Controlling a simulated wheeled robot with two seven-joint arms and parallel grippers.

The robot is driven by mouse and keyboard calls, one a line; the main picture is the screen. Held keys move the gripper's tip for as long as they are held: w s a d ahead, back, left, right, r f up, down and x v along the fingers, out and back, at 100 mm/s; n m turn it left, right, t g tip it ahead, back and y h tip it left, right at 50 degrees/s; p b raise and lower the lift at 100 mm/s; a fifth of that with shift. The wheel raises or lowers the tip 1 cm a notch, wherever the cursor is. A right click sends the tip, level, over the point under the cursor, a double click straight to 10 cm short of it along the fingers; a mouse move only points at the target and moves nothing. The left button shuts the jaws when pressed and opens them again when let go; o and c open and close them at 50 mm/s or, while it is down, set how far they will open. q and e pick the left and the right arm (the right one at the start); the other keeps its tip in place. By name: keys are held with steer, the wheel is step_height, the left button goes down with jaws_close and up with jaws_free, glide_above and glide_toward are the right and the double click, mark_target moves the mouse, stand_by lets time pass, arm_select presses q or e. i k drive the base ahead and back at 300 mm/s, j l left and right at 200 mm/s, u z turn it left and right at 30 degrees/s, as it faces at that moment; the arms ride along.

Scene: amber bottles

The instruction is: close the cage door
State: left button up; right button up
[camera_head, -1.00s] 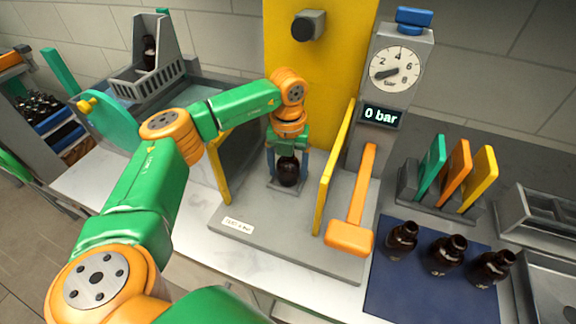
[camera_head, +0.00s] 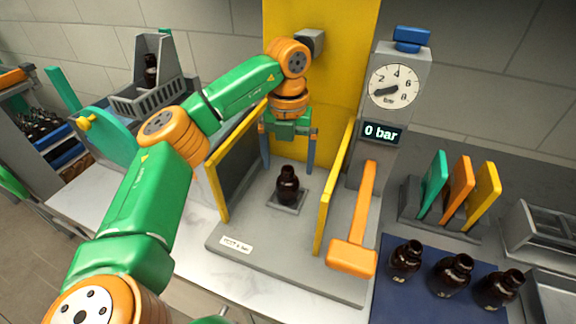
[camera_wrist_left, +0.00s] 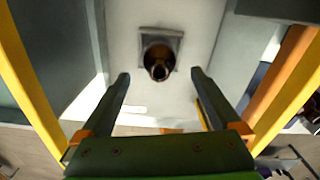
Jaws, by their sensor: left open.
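The cage stands on a grey base (camera_head: 262,248) with a yellow back panel (camera_head: 350,70). Its left side is a dark panel (camera_head: 238,165) with a yellow frame, and its right side is a yellow-edged panel (camera_head: 333,195). Which part is the door I cannot tell; the front is open. An amber bottle (camera_head: 287,186) stands upright on a small square plate inside; it also shows in the left wrist view (camera_wrist_left: 159,60). My left gripper (camera_head: 288,166) is open and empty, above the bottle, with fingers apart on either side (camera_wrist_left: 160,76). My right gripper is out of view.
An orange lever (camera_head: 364,205) stands at the cage's right, before a gauge column (camera_head: 382,125) reading 0 bar. Several amber bottles stand on a blue mat (camera_head: 400,300) at front right. A grey basket (camera_head: 150,97) holds a bottle at back left.

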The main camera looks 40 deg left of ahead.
mark_target(338, 35)
steer(key=k, duration=1.5)
